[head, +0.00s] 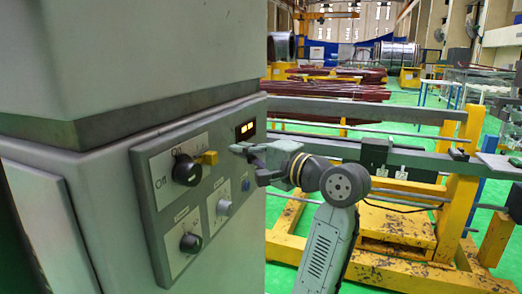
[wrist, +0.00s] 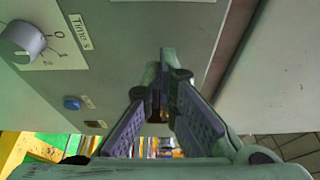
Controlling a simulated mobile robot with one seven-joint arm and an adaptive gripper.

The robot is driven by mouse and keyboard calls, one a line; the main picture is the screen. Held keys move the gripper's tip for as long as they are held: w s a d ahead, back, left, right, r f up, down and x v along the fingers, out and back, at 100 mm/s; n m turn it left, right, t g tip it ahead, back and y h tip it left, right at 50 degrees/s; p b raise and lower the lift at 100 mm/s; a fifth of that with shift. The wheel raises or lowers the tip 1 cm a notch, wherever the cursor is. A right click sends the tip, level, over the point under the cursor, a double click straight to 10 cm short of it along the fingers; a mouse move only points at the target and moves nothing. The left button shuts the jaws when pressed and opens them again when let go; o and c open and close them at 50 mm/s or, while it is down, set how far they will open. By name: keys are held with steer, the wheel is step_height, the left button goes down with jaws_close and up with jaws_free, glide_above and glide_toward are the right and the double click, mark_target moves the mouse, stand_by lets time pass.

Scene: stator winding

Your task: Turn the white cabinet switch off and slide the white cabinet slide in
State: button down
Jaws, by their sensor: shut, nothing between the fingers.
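The white cabinet (head: 120,130) fills the left of the head view, with a grey control panel (head: 165,225) on its face. The switch (head: 187,170) is a black round knob on a white plate marked "Off" at its left, with a yellow block beside its upper right. I cannot clearly make out the slide. My gripper (head: 238,149) is by the panel's upper right, just below a lit yellow display. In the wrist view my gripper (wrist: 167,58) has its fingertips together, empty, in front of the panel surface. I cannot tell whether the tips touch it.
A second black knob (head: 190,242), a grey knob (head: 223,207) and a blue button (head: 245,184) sit lower on the panel. The wrist view shows a grey knob (wrist: 22,41) and blue button (wrist: 72,102). A yellow frame (head: 460,185) with grey rails stands at right.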

mark_target(207, 159)
steer(key=shift+x, duration=0.9)
steer(key=s, duration=0.1)
steer(key=s+p, duration=0.1)
steer(key=s, duration=0.1)
steer(key=shift+a, duration=0.35)
steer(key=shift+s+a, duration=0.15)
steer(key=shift+s, duration=0.35)
steer(key=shift+s+a+p, duration=0.15)
steer(key=shift+s+p, duration=0.1)
steer(key=shift+s, duration=0.25)
steer(key=shift+s+a+p, duration=0.2)
steer(key=shift+s+p, duration=0.05)
steer(key=shift+s, duration=0.3)
